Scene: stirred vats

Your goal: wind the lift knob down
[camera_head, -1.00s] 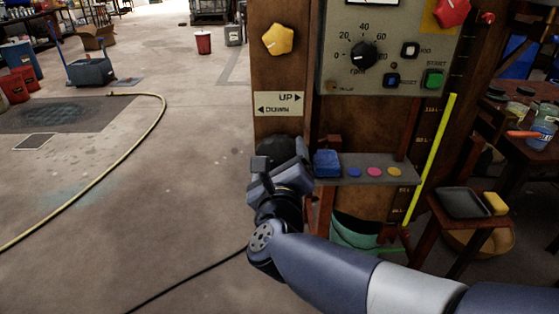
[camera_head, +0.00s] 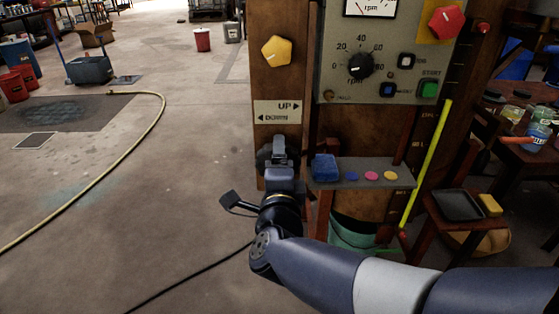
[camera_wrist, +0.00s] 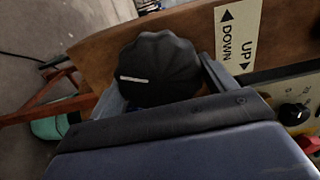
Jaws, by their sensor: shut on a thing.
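The black fluted lift knob (camera_wrist: 160,62) sits on the wooden post in the wrist view, with a white pointer line on its face. My gripper (camera_wrist: 166,74) has one finger on each side of the knob and is shut on it. In the head view the knob (camera_head: 263,156) is mostly hidden behind my gripper (camera_head: 279,150). The UP/DOWN label (camera_head: 278,112) is on the post just above the knob; it also shows in the wrist view (camera_wrist: 238,35), turned on its side.
A yellow knob (camera_head: 276,51) is higher on the post. A grey control panel (camera_head: 400,75) is to the right. Close to my gripper's right is a small shelf (camera_head: 408,165) with a blue block (camera_head: 325,168) and coloured discs. The floor to the left is open, with a yellow hose (camera_head: 158,125).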

